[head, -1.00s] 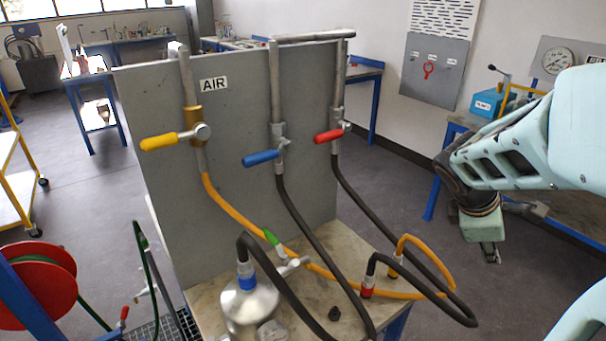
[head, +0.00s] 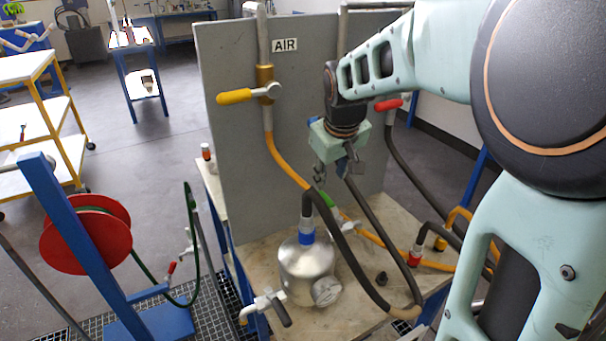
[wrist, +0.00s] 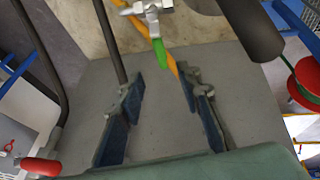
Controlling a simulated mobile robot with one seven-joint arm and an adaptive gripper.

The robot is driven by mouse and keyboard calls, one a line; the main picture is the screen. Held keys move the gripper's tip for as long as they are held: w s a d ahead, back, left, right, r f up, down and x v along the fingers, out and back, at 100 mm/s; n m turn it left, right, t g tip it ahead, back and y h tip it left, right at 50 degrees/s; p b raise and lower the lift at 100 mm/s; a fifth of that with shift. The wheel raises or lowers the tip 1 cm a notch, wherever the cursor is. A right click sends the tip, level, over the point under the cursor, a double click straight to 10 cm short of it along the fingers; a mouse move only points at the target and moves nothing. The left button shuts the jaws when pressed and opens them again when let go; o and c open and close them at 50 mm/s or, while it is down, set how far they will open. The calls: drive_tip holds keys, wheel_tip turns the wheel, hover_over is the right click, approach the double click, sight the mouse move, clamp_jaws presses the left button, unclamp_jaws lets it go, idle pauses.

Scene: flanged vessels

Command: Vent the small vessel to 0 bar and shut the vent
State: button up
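The small vessel (head: 306,268) is a silver pot on the bench, with a blue-collared hose on top and a round gauge (head: 327,291) whose reading is too small to tell. A valve with a dark handle (head: 281,313) is at the bench's front edge, left of the vessel. A green-handled valve (head: 327,199) sits on the orange hose behind the vessel; its green handle also shows in the wrist view (wrist: 159,52). My gripper (head: 342,172) is above and behind the vessel, before the panel. In the wrist view my gripper (wrist: 163,85) is open and empty, apart from the green handle.
The grey AIR panel (head: 230,150) carries a yellow handle (head: 235,97) and a red handle (head: 388,105); the blue one is mostly hidden by my gripper. Dark and orange hoses loop over the bench (head: 250,262). A red hose reel (head: 85,240) stands left.

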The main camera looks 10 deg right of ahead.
sight(326, 197)
drive_tip(key=x, duration=1)
drive_tip(key=shift+w+f, duration=0.25)
drive_tip(key=shift+f, duration=0.05)
clamp_jaws()
